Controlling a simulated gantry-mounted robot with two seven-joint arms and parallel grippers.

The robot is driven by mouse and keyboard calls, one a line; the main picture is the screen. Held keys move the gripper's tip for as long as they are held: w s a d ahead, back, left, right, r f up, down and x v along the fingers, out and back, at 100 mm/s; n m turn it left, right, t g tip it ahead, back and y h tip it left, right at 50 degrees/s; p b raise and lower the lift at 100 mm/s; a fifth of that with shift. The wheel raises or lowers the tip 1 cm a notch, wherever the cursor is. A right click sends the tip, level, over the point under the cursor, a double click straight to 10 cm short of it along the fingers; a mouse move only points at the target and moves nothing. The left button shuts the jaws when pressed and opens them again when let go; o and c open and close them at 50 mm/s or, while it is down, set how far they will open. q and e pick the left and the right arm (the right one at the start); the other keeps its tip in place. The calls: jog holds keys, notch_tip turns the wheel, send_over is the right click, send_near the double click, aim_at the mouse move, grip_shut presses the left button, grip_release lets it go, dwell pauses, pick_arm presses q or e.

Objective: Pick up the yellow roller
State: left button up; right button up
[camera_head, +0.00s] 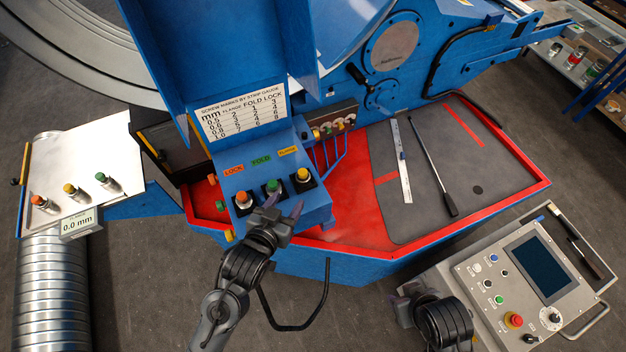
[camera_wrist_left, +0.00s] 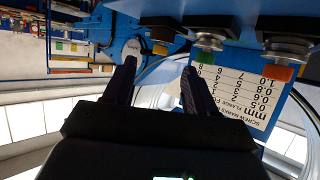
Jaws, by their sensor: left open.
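A yellow-topped roller (camera_head: 303,175) stands at the right end of a row on the blue console (camera_head: 312,212), by a yellow label. Green-topped (camera_head: 272,187) and orange-topped (camera_head: 242,200) rollers stand left of it. Another yellow-topped piece (camera_head: 70,190) stands on the pale table at far left. My left gripper (camera_head: 284,205) is open and empty just in front of the green and yellow rollers.
A sign board (camera_head: 240,115) stands behind the rollers. The red-rimmed tray (camera_head: 350,225) to the right holds a steel ruler (camera_head: 402,165) and a black-handled rod (camera_head: 435,170). A control pendant (camera_head: 480,267) stands at the lower right, near my right arm.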

aim_at(301, 177)
pick_arm(q)
jog(key=x, duration=0.2)
jog(key=r+x, duration=0.1)
jog(key=x, duration=0.2)
jog(key=shift+w+a+f+p, duration=0.1)
jog(key=shift+w+p, duration=0.15)
jog(key=shift+p, duration=0.15)
jog(key=shift+w+f, duration=0.15)
jog(key=shift+w, duration=0.1)
jog(key=shift+w+d+f+p, duration=0.2)
jog(key=shift+w+d+p, duration=0.15)
jog(key=shift+w, duration=0.1)
jog(key=shift+p+x, duration=0.45)
jog(key=shift+x, duration=1.55)
jog(key=shift+f, duration=0.1)
jog(key=c, duration=0.9)
jog(key=shift+c, duration=0.6)
